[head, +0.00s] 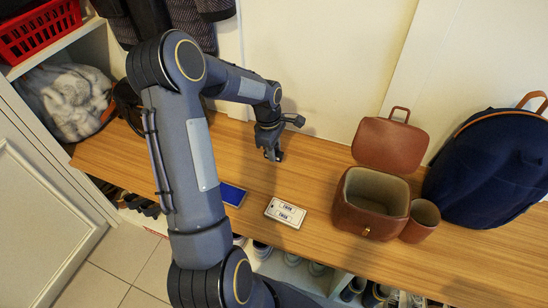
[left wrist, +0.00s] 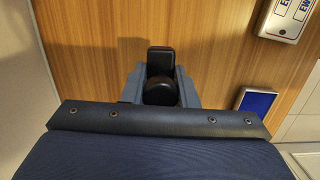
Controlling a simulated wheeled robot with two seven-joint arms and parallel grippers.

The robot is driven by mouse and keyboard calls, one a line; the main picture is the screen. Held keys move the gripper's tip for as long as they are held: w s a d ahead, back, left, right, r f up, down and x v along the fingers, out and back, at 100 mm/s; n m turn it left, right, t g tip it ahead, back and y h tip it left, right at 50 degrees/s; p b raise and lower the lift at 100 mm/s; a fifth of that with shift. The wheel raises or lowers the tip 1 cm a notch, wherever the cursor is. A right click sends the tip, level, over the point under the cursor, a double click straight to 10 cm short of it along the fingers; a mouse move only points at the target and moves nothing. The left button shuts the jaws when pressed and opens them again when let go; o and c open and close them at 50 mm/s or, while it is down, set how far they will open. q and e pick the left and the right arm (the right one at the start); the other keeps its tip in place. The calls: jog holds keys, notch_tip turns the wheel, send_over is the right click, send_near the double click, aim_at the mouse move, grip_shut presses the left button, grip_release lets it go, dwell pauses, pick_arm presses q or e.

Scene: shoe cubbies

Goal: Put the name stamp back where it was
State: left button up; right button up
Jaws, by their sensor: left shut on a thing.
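The name stamp (left wrist: 161,61) is a small black block with a rounded black knob, seen in the left wrist view. My left gripper (left wrist: 160,88) is shut on it, with its grey-blue fingers on both sides. In the head view my left gripper (head: 273,152) is over the back of the wooden bench, and the stamp is mostly hidden there. The blue stamp pad (head: 232,194) lies on the bench to the left of a white card or tin with printed name marks (head: 285,212). My right gripper is not in view.
A brown leather box (head: 368,222) with its lid open and a brown cup (head: 421,218) stand to the right, before a navy backpack (head: 492,165). The wooden bench (head: 310,160) is clear between the gripper and the box. Shoes sit below the bench.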

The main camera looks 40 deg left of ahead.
pick_arm(q)
jog(key=shift+f+b, duration=0.3)
jog(key=shift+f, duration=1.2)
jog(key=shift+f, duration=0.1)
jog(key=o, duration=0.8)
